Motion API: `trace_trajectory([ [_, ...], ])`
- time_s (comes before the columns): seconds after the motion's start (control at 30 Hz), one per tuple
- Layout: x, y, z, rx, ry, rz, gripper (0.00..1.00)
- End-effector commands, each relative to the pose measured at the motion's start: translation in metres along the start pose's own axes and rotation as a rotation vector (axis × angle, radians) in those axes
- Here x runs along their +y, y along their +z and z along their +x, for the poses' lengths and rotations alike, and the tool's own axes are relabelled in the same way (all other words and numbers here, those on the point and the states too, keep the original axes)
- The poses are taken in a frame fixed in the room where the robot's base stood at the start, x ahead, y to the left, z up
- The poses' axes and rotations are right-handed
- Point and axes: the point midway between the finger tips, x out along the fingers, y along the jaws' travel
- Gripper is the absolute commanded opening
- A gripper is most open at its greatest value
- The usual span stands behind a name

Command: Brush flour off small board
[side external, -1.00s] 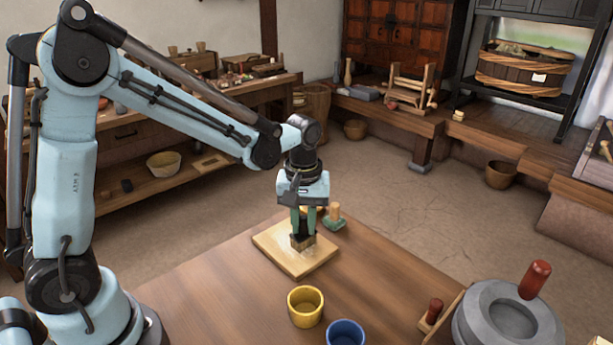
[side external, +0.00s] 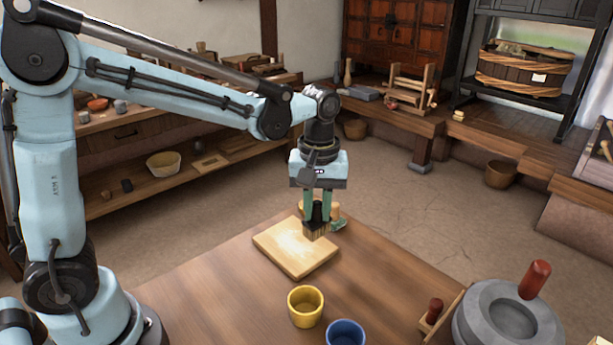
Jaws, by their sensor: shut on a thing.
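The small board (side external: 292,256) is a light wooden rectangle lying flat near the far left part of the table. A pale patch, which looks like flour (side external: 287,241), shows on its upper face. My gripper (side external: 318,210) is over the board's far right part, pointing down. It is shut on a small brush (side external: 315,232) with a dark top and brown bristles pointing down. I cannot tell whether the bristles touch the board.
A green object with a wooden knob (side external: 338,222) stands just behind the brush, partly hidden. A yellow cup (side external: 305,306) and a blue cup (side external: 345,334) stand nearer on the table (side external: 220,290). A grey stone quern (side external: 508,322) with a red handle is at the front right.

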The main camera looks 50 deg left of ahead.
Motion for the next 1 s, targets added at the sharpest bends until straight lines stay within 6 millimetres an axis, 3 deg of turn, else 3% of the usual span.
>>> trace_trajectory([
  [0.33, 0.0, 0.0, -0.022, 0.0, 0.0, 0.0, 0.0],
  [1.0, -0.006, -0.006, -0.023, 0.0, 0.0, -0.005, 0.0],
])
